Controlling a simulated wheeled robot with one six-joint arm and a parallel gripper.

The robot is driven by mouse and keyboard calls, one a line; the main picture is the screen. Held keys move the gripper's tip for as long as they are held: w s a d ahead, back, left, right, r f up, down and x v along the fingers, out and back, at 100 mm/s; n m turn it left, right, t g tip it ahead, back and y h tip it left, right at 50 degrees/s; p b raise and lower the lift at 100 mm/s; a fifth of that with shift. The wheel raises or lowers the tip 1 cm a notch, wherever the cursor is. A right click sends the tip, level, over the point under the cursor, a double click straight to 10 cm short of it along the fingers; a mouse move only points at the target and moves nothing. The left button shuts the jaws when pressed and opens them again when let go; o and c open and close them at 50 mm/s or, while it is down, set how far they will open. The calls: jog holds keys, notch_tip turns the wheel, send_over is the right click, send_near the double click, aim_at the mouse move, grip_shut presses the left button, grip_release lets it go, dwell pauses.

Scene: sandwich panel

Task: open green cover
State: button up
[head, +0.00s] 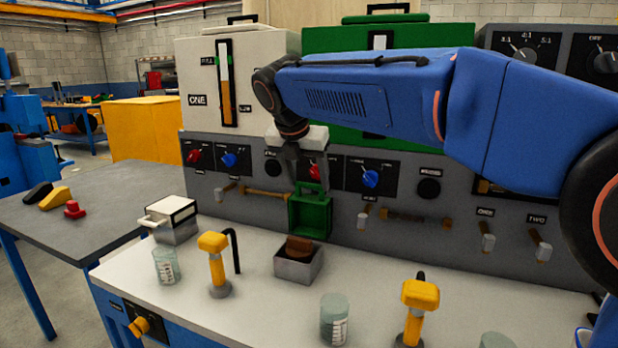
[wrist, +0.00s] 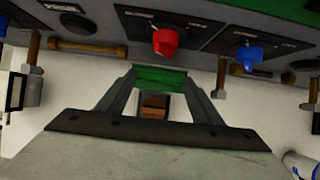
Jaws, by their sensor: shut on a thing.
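The green cover (head: 296,215) is a small hollow green piece at the front of the grey panel, above a metal box. My gripper (head: 308,188) reaches down from above and is shut on its upper part. In the wrist view, green material (wrist: 160,76) lies between my two fingers. The fingers hide part of it, and I cannot tell how it joins the panel. The metal box (head: 297,268) stands below on the white bench with a brown block (head: 299,245) inside. The brown block also shows between the fingers in the wrist view (wrist: 153,106).
A red knob (wrist: 165,41) and a blue knob (head: 370,179) sit close by on the panel (head: 270,210). Yellow-topped taps (head: 213,242) (head: 420,294) and glass jars (head: 166,266) (head: 335,320) stand on the bench. A white-lidded box (head: 171,220) stands left.

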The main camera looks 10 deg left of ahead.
jog(key=shift+f, duration=0.15)
jog(key=o, duration=1.5)
jog(key=v, duration=1.7)
jog(key=shift+r, duration=0.3)
jog(key=shift+s+a, duration=0.1)
